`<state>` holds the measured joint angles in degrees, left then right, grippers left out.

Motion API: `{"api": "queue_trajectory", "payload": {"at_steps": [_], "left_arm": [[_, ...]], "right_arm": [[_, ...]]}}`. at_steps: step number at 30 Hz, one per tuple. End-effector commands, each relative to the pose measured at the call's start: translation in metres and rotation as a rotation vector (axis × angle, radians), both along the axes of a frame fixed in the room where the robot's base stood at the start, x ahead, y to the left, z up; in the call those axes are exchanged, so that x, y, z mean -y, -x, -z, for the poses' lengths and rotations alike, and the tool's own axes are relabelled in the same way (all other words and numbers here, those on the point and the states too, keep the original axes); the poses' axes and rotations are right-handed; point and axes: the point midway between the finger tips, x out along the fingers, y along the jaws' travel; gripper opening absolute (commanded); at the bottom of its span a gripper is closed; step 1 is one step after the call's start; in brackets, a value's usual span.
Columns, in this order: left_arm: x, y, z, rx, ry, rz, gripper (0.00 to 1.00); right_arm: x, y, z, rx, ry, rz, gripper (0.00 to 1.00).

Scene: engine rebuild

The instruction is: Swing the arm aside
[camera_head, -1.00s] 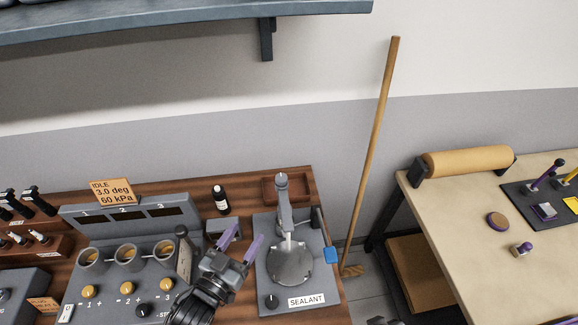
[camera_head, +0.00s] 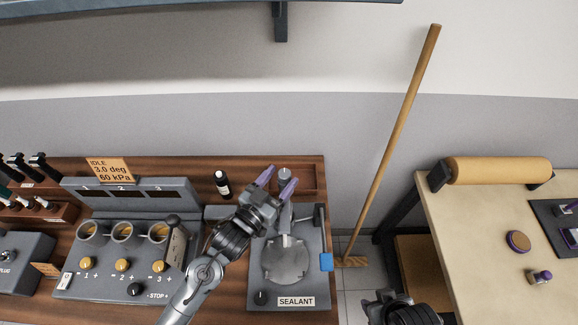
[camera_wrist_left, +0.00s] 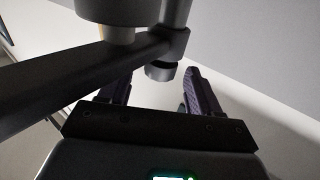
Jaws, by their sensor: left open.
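The grey sealant station (camera_head: 260,278) stands at the right end of the wooden bench, with a round plate (camera_head: 286,262) on top. Its swing arm (camera_head: 286,240) reaches over the plate, and the round top of its post (camera_head: 285,174) shows at the back. My left gripper (camera_head: 278,182) is open, its purple fingers beside the post and over the rear of the arm, hiding part of it. In the left wrist view the grey arm (camera_wrist_left: 90,65) crosses in front of the fingers, and a round grey end shows between them. I cannot tell whether they touch it. Part of my right arm shows at the bottom; its fingers do not show.
A blue-ended lever (camera_head: 326,262) is on the station's right side. A dark bottle (camera_head: 222,185) and the numbered console (camera_head: 120,262) stand to the left. A broom (camera_head: 395,135) leans on the wall. A beige table (camera_head: 470,240) is at right.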

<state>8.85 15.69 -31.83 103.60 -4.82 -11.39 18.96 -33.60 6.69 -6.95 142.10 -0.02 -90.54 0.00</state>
Motion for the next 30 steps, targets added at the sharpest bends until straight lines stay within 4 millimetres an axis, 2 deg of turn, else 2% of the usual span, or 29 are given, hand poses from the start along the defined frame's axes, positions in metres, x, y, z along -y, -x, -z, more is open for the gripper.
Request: {"api": "queue_trajectory", "payload": {"at_steps": [3,9,22,30], "left_arm": [[0.011,-0.015,-0.001,0.001,0.001,-0.001,0.63],[0.022,-0.030,0.000,0.000,0.001,0.000,0.63],[0.026,-0.036,0.000,0.000,0.000,0.000,0.63],[0.026,-0.036,0.000,0.000,0.000,0.000,0.22]], "right_arm": [[0.000,-0.001,-0.002,0.003,-0.001,0.002,0.43],[0.000,-0.002,-0.004,0.005,0.000,0.002,0.43],[0.002,-0.003,-0.004,0.006,0.006,-0.002,0.43],[0.002,-0.003,-0.004,0.006,0.008,-0.003,0.43]]}}
